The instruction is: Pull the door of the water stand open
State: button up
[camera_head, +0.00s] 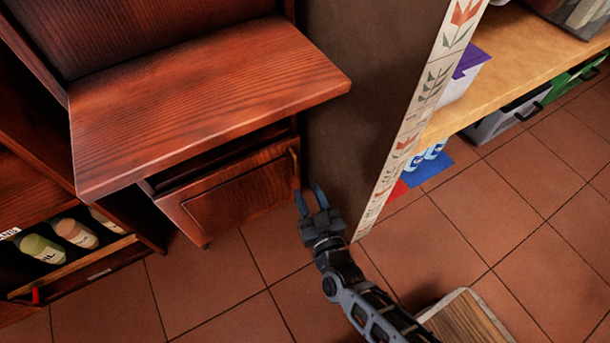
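The water stand (210,105) is a dark red-brown wooden cabinet with a jutting top, at the left and middle of the head view. Its panelled door (235,193) is below the top and looks shut. A small upright handle (294,162) is near the door's right edge. My gripper (310,199) has blue fingertips spread apart with nothing seen between them. It is just below and right of the handle in the picture. I cannot tell how far in front of the door it is, and no contact with the handle shows.
A dark wall (365,90) with a patterned tile edge (415,110) stands close right of the stand. Bottles (40,248) lie in a low rack at left. A light wooden shelf (530,70) is at upper right. A wooden board (465,320) is at bottom. Tiled floor (215,290) is clear in front.

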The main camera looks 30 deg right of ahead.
aim_at(297, 164)
jog(key=w, duration=0.2)
jog(key=w+d+b, duration=0.1)
jog(key=w, duration=0.2)
jog(key=w+d+b, duration=0.1)
jog(key=w, duration=0.2)
jog(key=shift+w+f, duration=0.1)
jog(key=shift+f, duration=0.1)
grip_shut()
dwell(0.5)
